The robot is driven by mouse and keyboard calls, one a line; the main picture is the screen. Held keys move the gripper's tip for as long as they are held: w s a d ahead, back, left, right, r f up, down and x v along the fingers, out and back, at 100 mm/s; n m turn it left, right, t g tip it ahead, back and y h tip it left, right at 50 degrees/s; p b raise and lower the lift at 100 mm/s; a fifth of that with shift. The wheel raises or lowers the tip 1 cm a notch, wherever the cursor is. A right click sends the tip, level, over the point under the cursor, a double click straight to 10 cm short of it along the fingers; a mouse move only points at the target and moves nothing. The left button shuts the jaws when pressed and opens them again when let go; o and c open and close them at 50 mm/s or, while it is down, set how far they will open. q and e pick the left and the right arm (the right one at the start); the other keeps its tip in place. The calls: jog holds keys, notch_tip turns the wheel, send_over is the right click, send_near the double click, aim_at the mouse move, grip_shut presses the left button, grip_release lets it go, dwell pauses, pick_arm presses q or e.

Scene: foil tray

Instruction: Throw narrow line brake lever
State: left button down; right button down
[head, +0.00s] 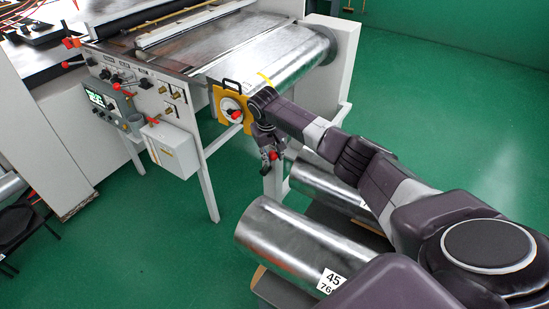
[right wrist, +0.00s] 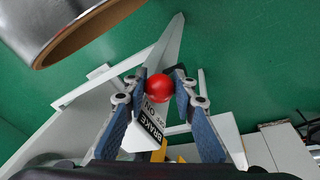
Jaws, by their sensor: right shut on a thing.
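The brake lever shows as a red ball knob (right wrist: 159,88) with a white label plate (right wrist: 150,125) reading "BRAKE" and "ON" beside it in the right wrist view. My right gripper (right wrist: 160,85) is shut on the red knob, one finger on each side. In the head view my right gripper (head: 271,160) points downward at the machine's front corner, with the red knob (head: 273,155) between its fingertips. The lever's shaft is mostly hidden. My left gripper is not in view.
A yellow plate with a dial (head: 231,108) is just left of my right wrist. A foil roll (head: 290,62) is on the machine above. Large foil rolls (head: 290,240) lie below, near my arm. Green floor (head: 130,240) is free at the left.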

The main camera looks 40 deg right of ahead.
jog(key=shift+d, duration=0.1)
jog(key=c, duration=1.6)
grip_release()
jog(key=v, duration=1.2)
